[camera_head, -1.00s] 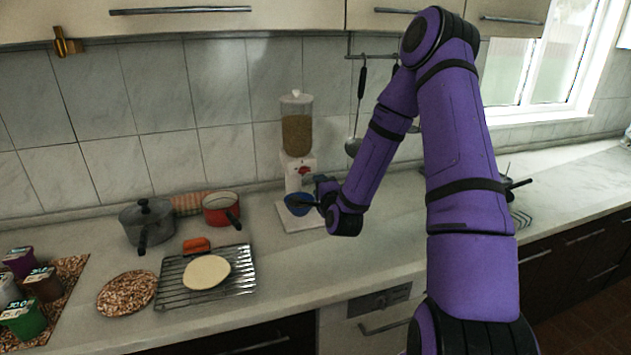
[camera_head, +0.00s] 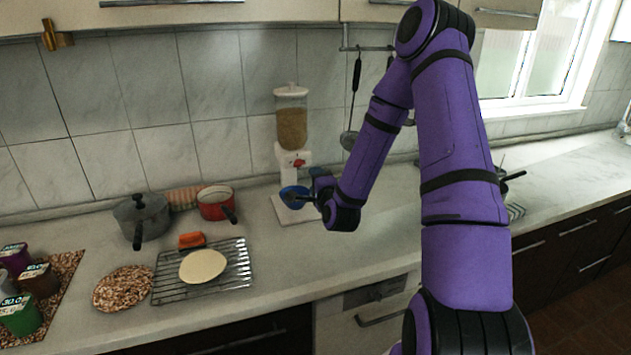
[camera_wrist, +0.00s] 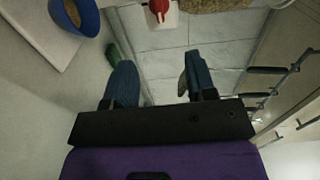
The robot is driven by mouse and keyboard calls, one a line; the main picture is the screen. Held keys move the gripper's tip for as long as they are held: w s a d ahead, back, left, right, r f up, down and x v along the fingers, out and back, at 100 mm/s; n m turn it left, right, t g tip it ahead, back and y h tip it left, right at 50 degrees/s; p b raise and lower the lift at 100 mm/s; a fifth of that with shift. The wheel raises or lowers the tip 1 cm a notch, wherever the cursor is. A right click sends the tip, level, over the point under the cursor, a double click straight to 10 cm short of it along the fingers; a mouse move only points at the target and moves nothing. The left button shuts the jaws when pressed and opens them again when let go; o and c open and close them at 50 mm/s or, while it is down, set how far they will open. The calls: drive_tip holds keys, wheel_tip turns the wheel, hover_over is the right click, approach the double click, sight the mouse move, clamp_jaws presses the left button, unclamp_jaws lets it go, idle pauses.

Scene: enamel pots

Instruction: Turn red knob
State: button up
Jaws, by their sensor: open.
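The red knob (camera_head: 298,162) is on the white front of a cereal dispenser (camera_head: 291,125) by the tiled wall. The knob also shows at the top edge of the wrist view (camera_wrist: 159,8), beyond my fingers and partly cut off. My gripper (camera_head: 318,190) is just to the right of the dispenser's lower part, near a blue bowl (camera_head: 292,194). In the wrist view my gripper (camera_wrist: 160,78) has its two fingers wide apart with nothing between them. It is apart from the knob.
The blue bowl stands on the dispenser's white base, with brownish contents visible in the wrist view (camera_wrist: 74,12). A red pot (camera_head: 214,206), a grey pot (camera_head: 140,215) and a wire rack (camera_head: 235,272) are to the left. A ladle (camera_head: 351,110) hangs behind my arm.

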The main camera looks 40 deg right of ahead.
sight(300, 166)
drive_tip(key=shift+o, duration=1.1)
drive_tip(key=shift+n, duration=0.3)
drive_tip(key=w+n, duration=0.3)
drive_tip(key=n, duration=0.2)
drive_tip(key=w+d+n, duration=0.1)
drive_tip(key=w+n, duration=0.3)
drive_tip(key=n, duration=0.2)
drive_tip(key=w+n, duration=0.4)
drive_tip(key=n, duration=0.2)
drive_tip(key=shift+d, duration=0.25)
drive_tip(key=c, duration=0.9)
